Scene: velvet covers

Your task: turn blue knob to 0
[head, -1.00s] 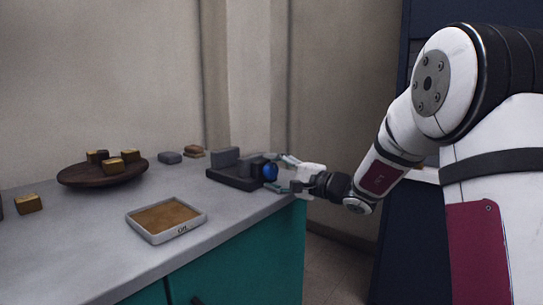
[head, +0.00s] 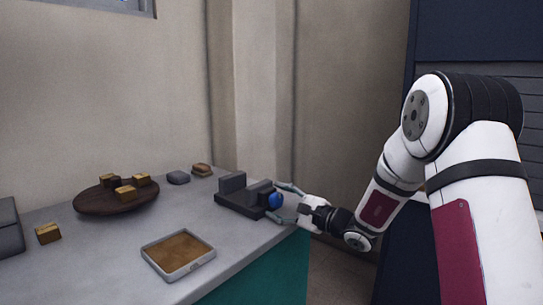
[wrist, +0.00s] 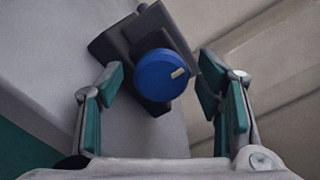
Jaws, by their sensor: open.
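The blue knob (head: 275,200) is on the right side of a dark grey device (head: 232,199) near the counter's right end. In the wrist view the blue knob (wrist: 158,76) is a round disc with a small pale mark near its right edge, on the dark body (wrist: 108,46). My gripper (head: 283,202) is at the knob's side. In the wrist view my gripper (wrist: 158,98) is open, with one teal-padded finger on each side of the knob and gaps between pads and knob. No number scale is readable.
A tan-filled tray (head: 178,254) lies near the counter's front edge. A round dark board (head: 115,197) with several yellowish blocks stands further left. A grey block (head: 178,177) and a brown piece (head: 202,170) lie near the wall. The counter (head: 110,250) has clear room around the tray.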

